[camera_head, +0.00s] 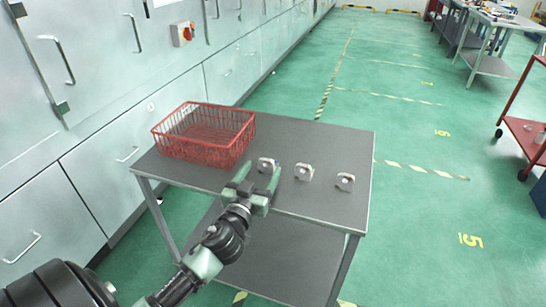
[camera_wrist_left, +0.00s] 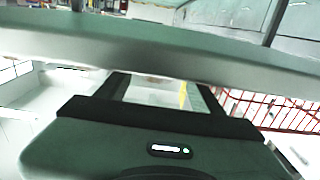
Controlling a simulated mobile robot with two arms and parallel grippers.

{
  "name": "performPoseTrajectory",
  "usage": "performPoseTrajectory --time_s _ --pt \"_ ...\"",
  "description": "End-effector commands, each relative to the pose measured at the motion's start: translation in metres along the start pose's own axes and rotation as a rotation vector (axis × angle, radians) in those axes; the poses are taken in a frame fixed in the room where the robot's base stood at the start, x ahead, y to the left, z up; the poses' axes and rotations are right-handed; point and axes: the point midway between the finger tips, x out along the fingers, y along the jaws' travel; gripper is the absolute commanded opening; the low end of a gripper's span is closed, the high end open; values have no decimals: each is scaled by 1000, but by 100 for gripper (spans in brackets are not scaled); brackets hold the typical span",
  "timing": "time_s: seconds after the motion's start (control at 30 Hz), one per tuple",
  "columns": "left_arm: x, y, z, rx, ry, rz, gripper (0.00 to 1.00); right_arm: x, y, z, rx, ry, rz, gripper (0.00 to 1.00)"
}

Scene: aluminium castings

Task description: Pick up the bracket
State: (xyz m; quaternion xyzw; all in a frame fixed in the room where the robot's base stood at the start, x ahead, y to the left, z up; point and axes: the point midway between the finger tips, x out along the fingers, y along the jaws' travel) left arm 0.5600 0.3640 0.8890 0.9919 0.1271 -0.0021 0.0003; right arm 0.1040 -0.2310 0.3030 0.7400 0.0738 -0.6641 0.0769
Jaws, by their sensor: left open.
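Several small grey metal brackets stand in a row on the grey table in the head view. The left one (camera_head: 267,164) is just beyond my left gripper, the middle one (camera_head: 304,172) is to its right, and the right one (camera_head: 345,181) is nearest the table's right side. My left gripper (camera_head: 257,175) is open at the table's front part, its fingers close to the left bracket. I cannot tell whether they touch it. In the left wrist view the gripper body fills the bottom, and no bracket can be made out. My right gripper is not in view.
A red wire basket (camera_head: 205,137) stands on the left part of the table (camera_head: 310,140); it also shows in the left wrist view (camera_wrist_left: 265,110). The table behind the brackets is bare. Grey cabinets line the left. A red cart (camera_head: 525,130) stands far right.

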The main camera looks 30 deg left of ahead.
Motion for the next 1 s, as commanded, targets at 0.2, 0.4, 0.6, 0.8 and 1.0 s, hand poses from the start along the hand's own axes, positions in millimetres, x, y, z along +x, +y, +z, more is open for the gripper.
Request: performPoseTrajectory --time_s 0.2,0.4,0.6,0.8,1.0 --pt "22 0 -1 1 1 0 67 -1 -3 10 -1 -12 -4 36" --pt "49 1 -2 3 2 1 67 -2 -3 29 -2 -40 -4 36" --pt "74 1 -1 1 0 0 67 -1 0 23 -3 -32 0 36" --pt "77 1 0 0 -2 0 67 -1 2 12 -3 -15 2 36" --pt "77 1 0 0 -2 0 34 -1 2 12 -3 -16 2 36"
